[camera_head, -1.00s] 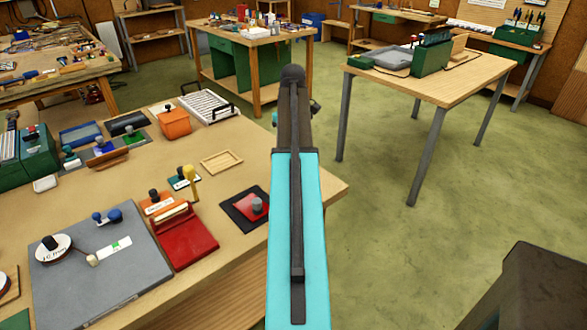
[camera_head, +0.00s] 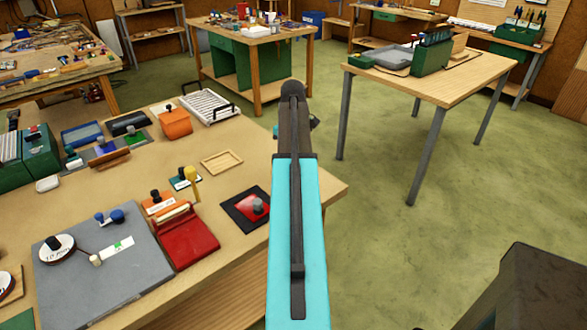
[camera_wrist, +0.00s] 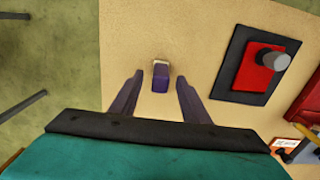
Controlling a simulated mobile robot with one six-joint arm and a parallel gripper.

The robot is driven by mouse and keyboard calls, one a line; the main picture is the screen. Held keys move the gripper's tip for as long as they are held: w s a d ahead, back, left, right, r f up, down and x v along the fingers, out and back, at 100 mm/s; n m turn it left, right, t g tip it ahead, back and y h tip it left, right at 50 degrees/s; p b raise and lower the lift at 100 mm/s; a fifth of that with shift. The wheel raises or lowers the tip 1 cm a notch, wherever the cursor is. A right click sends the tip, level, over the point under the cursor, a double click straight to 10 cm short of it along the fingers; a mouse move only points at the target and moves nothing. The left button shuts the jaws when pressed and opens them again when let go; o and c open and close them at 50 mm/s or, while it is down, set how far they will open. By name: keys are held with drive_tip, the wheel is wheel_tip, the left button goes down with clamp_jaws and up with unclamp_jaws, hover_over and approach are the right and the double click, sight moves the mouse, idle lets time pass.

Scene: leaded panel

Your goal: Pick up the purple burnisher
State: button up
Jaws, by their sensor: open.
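The purple burnisher (camera_wrist: 160,81) lies on the pale wooden bench top (camera_wrist: 207,42) in the wrist view. It is short and purple, with a light tan end pointing away from my gripper. My gripper (camera_wrist: 159,90) is open, with one dark finger on each side of the burnisher's line. There is a gap between each finger and the burnisher, and nothing is held. I cannot tell how high the fingers are above the bench. In the head view my arm covers the burnisher and the gripper.
A red block with a grey knob (camera_wrist: 265,68) sits on a dark mat to the right; it also shows in the head view (camera_head: 247,205). A red tray (camera_head: 190,243), a grey board (camera_head: 95,290) and a shallow wooden tray (camera_head: 221,161) are further left. The bench edge is near the burnisher.

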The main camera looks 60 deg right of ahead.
drive_tip(key=shift+f, duration=1.3)
clamp_jaws()
